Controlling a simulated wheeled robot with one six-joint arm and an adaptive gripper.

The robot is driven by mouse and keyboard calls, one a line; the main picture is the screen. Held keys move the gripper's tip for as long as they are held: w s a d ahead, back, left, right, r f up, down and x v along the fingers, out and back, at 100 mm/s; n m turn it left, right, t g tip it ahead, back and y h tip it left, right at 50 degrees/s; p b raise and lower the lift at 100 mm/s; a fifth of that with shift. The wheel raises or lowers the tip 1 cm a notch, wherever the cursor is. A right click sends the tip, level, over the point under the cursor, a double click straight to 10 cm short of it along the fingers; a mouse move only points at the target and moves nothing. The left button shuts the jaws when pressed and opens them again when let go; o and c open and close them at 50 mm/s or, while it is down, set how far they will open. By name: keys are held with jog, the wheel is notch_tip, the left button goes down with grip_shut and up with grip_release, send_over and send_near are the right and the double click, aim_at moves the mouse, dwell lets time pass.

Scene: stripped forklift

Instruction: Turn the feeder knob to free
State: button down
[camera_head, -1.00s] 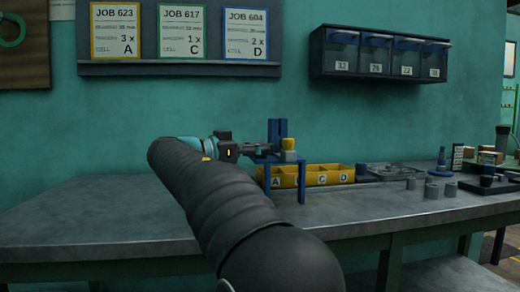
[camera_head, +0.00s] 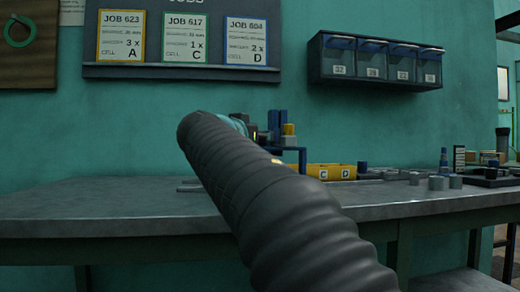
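The feeder stands on the workbench as a blue frame (camera_head: 301,158) with a blue upright (camera_head: 276,121). A yellow knob-like part (camera_head: 289,129) sits on a grey piece (camera_head: 290,140) at its top; I cannot read its setting. My arm reaches across the bench toward the feeder and covers much of its left side. Only a small dark part of my gripper (camera_head: 261,137) shows beyond the arm, just left of the blue upright. Its fingertips are hidden, and I cannot tell whether it touches anything.
Yellow bins (camera_head: 335,165) marked C and D stand right of the feeder. Grey cylinders (camera_head: 455,181) and a blue part (camera_head: 443,158) stand farther right. Job cards (camera_head: 185,38) and a drawer unit (camera_head: 375,62) hang on the wall. The bench's left side (camera_head: 90,205) is mostly clear.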

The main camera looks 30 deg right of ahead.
jog(key=shift+n+t+y, duration=0.5)
jog(key=shift+t, duration=0.1)
jog(key=c, duration=0.8)
grip_release()
jog(key=v, duration=1.2)
jog(key=shift+s, duration=0.1)
